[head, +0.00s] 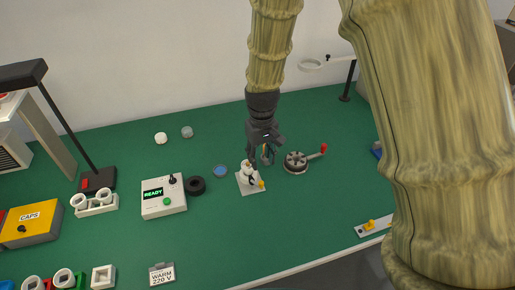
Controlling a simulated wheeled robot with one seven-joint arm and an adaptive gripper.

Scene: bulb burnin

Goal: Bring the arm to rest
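My arm comes down from the top of the head view, and a large part of it fills the right side. My gripper (264,156) hangs over the middle of the green table (225,235), with its dark fingers apart. Just below and left of it stands a small white fixture (247,173) on a pale base plate, with a yellow part at its right. The fingertips overlap the top of this fixture in the picture; I cannot tell whether they touch. I see nothing clearly held between the fingers.
A round dark device (296,162) with a red-knobbed lever stands close on the right. A white box (163,197) reading READY, a black ring (195,186) and a blue disc (220,171) lie left. A yellow CAPS box (30,226) stands far left. The front middle is mostly clear.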

